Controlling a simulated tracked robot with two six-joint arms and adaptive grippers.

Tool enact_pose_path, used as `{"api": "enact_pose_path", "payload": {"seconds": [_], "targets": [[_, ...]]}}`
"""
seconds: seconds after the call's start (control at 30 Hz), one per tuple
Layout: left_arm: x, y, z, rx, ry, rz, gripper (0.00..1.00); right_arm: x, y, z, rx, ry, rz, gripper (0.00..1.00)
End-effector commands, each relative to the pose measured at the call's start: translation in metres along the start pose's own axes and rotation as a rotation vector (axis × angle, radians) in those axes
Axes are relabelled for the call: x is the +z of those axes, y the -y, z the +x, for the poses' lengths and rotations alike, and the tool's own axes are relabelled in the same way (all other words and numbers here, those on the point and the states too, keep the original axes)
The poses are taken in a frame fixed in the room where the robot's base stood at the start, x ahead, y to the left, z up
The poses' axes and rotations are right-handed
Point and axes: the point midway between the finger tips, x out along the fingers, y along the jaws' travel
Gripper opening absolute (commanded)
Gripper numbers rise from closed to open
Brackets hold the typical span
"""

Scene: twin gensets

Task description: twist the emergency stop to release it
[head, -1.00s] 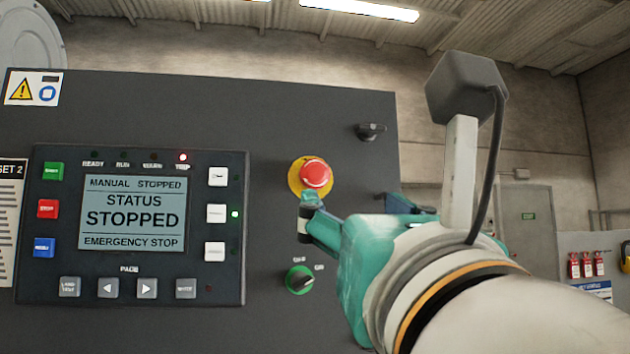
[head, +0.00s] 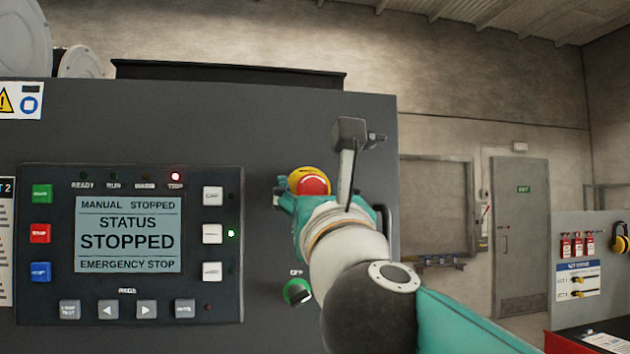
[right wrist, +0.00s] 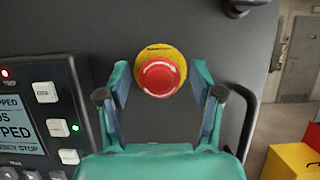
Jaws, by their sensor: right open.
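The emergency stop is a round red button (head: 313,186) on a yellow disc (head: 297,178), mounted on the dark panel. It also shows in the right wrist view as a red button (right wrist: 160,77). In the head view my right gripper (head: 311,205) partly covers the button's lower part. I cannot tell from these views whether a finger touches the button. My left gripper is in neither view.
The controller screen (head: 128,232) reads STATUS STOPPED and EMERGENCY STOP, with a red trip light lit. A green-ringed selector switch (head: 297,292) is below the button. A black knob (right wrist: 240,8) is at the upper right in the wrist view. A handle (right wrist: 246,115) is at the panel's right edge.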

Motion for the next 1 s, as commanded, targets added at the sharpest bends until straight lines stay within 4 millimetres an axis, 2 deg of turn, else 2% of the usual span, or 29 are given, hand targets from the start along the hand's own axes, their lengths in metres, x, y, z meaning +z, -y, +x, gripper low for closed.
{"api": "enact_pose_path", "payload": {"seconds": [0.23,0.5,0.6,1.0], "targets": [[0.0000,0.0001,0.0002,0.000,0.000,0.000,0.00,-0.0005,-0.0004,0.0002,0.001,0.000,0.000,0.64],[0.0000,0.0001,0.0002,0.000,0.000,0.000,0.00,-0.0003,-0.0005,0.0001,0.001,0.000,0.001,0.19],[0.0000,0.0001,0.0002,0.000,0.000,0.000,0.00,-0.0002,-0.0004,0.0001,0.001,0.000,0.001,0.06],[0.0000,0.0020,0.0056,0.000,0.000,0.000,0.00,-0.0009,-0.0010,-0.0006,-0.031,0.001,0.078,0.06]]}}
